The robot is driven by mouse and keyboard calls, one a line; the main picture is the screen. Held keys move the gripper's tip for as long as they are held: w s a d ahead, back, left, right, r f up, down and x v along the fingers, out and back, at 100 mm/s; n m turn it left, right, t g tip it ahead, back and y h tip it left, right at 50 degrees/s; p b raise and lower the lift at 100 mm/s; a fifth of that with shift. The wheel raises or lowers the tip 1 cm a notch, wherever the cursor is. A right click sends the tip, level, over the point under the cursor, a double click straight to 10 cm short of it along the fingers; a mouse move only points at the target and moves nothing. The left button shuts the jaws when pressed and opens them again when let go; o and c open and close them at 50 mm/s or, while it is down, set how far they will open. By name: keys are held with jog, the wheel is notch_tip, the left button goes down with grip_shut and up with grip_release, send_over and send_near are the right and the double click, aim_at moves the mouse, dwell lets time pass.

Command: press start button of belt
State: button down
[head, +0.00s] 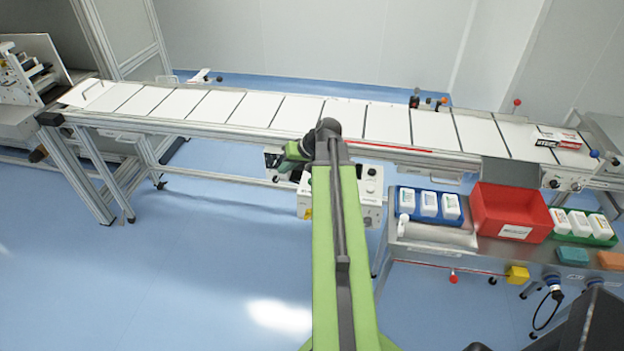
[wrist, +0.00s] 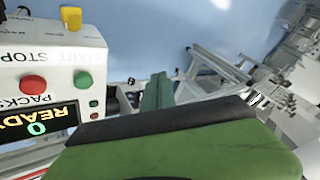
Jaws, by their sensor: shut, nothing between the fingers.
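A white control box (wrist: 40,50) fills the left of the wrist view, upside down. Its green button (wrist: 82,79) and red button (wrist: 33,85) sit by the START and STOP lettering. A display (wrist: 38,122) there reads READY and 0. My gripper (wrist: 158,103) is shut and empty, to the right of the green button and apart from it in the picture. In the head view my arm hides part of the box (head: 370,190) under the belt (head: 300,112), and my gripper (head: 290,157) is at its upper left. The buttons cannot be made out there.
A steel table at right carries a red bin (head: 510,212), a blue tray (head: 430,219) with white bottles and a green tray (head: 590,240). A printed carton (head: 558,139) lies on the belt's right end. The blue floor at left is clear.

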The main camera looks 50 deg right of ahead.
jog(key=s+d+r+m+t+h, duration=0.1)
jog(key=s+d+r+t, duration=0.1)
jog(key=d, duration=0.7)
jog(key=shift+s+d+r+m, duration=0.35)
jog(key=shift+s+r, duration=0.1)
jog(key=shift+s, duration=0.7)
notch_tip(320, 180, down, 9)
jog(key=b, duration=0.8)
jog(key=shift+b, duration=0.3)
jog(key=shift+r, duration=0.1)
jog(key=shift+w+f+b, duration=0.1)
jog(key=shift+f+b, duration=0.25)
jog(key=shift+f, duration=0.1)
